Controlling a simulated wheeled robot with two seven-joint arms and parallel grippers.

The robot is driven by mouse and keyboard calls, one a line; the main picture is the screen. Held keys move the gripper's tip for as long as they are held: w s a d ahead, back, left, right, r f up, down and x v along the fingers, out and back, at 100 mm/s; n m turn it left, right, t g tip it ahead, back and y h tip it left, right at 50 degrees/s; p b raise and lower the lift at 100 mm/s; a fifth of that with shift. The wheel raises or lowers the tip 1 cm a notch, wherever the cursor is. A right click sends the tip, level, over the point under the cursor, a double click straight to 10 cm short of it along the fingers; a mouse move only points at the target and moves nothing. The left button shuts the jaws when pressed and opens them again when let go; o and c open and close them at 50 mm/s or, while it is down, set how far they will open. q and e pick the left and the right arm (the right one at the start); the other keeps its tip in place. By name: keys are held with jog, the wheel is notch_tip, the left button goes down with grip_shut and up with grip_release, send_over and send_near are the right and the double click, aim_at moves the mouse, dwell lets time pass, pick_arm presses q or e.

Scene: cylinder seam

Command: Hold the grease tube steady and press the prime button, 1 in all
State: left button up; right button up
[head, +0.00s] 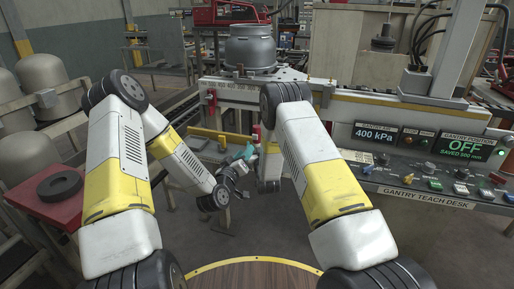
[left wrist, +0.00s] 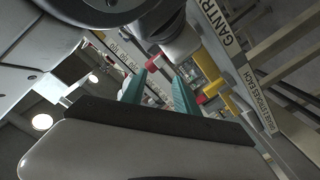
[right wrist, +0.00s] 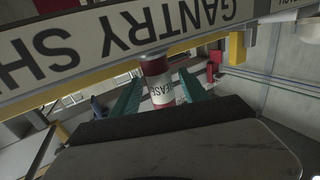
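The grease tube (right wrist: 158,82), red with a white label, stands in the right wrist view between the teal fingers of my right gripper (right wrist: 160,75). Gaps show on both sides of it, so the gripper is open and not clamped on it. A small red piece in the head view (head: 256,133) may be the same tube. My left gripper (left wrist: 159,75) is open, its teal fingers apart with nothing clamped; in the head view its fingers (head: 246,152) are near the bench front. My right gripper is hidden behind my arm in the head view. I cannot make out the prime button.
The gantry teach desk (head: 427,196) with knobs and displays is at the right. A labelled beam (right wrist: 110,45) crosses above the tube in the right wrist view. A red stand with a black ring (head: 60,187) is at the left. Grey floor is open at the lower left.

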grip_shut()
pick_arm(q)
grip_shut()
dwell(1.5)
